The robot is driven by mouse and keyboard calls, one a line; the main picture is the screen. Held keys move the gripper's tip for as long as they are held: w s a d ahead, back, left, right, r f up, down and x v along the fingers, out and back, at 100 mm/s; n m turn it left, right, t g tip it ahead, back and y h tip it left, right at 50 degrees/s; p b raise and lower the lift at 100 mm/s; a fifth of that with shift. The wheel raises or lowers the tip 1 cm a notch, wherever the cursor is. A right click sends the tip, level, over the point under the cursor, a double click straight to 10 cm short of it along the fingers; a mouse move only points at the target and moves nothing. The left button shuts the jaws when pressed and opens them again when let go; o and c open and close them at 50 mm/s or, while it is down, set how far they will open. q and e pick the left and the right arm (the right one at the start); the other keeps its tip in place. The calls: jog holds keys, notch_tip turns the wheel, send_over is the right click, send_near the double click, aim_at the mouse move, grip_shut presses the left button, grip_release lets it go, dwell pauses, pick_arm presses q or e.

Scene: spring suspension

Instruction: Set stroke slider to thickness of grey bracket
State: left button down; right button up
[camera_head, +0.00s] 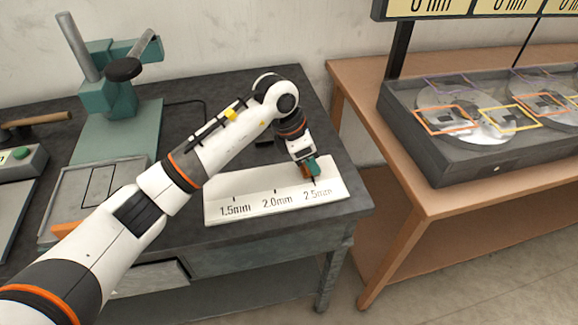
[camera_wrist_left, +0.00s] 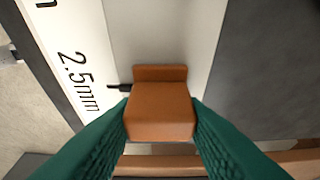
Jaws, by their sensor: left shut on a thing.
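The stroke slider is an orange-brown block (camera_wrist_left: 160,112) on a white scale plate (camera_head: 238,197) marked 1.5mm, 2.0mm and 2.5mm. My left gripper (camera_head: 309,168) is shut on the slider, with teal fingers on both sides of it in the left wrist view. The slider stands at the right end of the scale, beside the black tick (camera_wrist_left: 119,87) of the 2.5mm mark. In the head view the fingers hide most of the slider. I cannot pick out a grey bracket for certain. My right gripper is not in view.
A green press (camera_head: 108,80) stands at the back left of the dark table (camera_head: 225,118). A hammer (camera_head: 35,120) and a box with a green button (camera_head: 20,155) lie far left. A grey tray (camera_head: 432,150) with discs and coloured frames sits on the wooden table (camera_head: 352,82).

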pick_arm(q)
jog(key=shift+w+d+r, duration=0.1)
jog(key=shift+d, duration=0.1)
jog(key=c, duration=1.2)
grip_release()
jog(key=shift+o, duration=1.4)
jog(key=shift+d, duration=0.2)
jog(key=shift+a+r, duration=0.1)
jog(key=shift+a, duration=0.05)
jog(key=b+v, duration=0.1)
jog(key=v, duration=1)
jog(key=shift+r, duration=0.3)
jog(key=shift+a, duration=0.15)
